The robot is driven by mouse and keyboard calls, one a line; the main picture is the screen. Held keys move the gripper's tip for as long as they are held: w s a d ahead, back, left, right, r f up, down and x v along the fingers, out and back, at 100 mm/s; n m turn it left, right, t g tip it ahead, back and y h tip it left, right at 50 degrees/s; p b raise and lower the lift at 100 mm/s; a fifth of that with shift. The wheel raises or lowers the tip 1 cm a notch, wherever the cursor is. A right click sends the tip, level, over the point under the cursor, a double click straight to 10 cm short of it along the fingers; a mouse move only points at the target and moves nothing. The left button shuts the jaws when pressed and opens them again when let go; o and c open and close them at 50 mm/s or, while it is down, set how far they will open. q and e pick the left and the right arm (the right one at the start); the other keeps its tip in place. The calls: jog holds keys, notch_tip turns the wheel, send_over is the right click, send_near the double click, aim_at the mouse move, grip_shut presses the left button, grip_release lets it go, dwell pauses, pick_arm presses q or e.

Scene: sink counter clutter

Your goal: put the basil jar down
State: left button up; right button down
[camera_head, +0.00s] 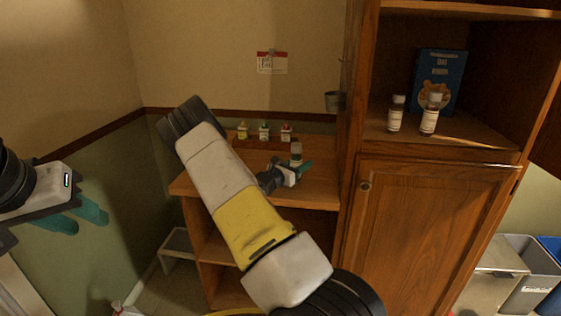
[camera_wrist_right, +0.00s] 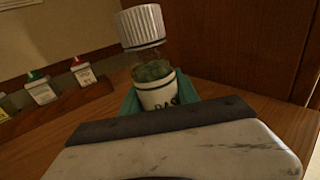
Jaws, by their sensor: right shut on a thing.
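The basil jar (camera_wrist_right: 157,92) is clear with green contents, a ribbed white lid and a white label partly reading "BAS". In the head view the jar (camera_head: 296,150) is upright at the wooden counter's (camera_head: 319,186) right part, near the cabinet side. My right gripper (camera_head: 300,168) is shut on the jar, its teal fingers at the label in the wrist view (camera_wrist_right: 157,100). The gripper hides the jar's base, so I cannot tell whether it touches the counter. My left gripper (camera_head: 82,217) is open and empty at the far left, away from the counter.
Small bottles with yellow (camera_head: 242,131), green (camera_head: 264,131) and red (camera_head: 286,132) tops stand along the counter's back.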

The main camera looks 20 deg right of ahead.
jog(key=c, duration=0.9)
grip_release()
jog(key=shift+f, duration=0.1)
